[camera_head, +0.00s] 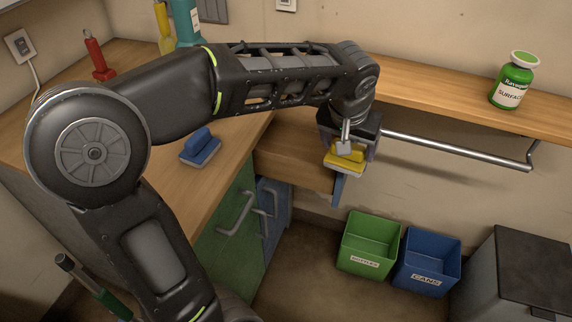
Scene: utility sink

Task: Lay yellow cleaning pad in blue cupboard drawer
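The yellow cleaning pad (347,163) is at my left gripper (346,146), whose fingers are closed around its raised grip. The pad is above the outer end of a pulled-out wooden drawer (295,172), near its blue front (338,190). The blue cupboard (272,212) stands below the wooden counter, beside a green cupboard door (227,225). The gripper and forearm hide part of the drawer's inside. I cannot tell the pad's exact height above the drawer. My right gripper is out of view.
A blue pad (200,148) lies on the counter (190,190). A green bottle (512,82) stands on the wall shelf (450,105), above a metal rail (455,149). Green (368,245) and blue (427,263) bins stand on the floor, beside a grey bin (515,280).

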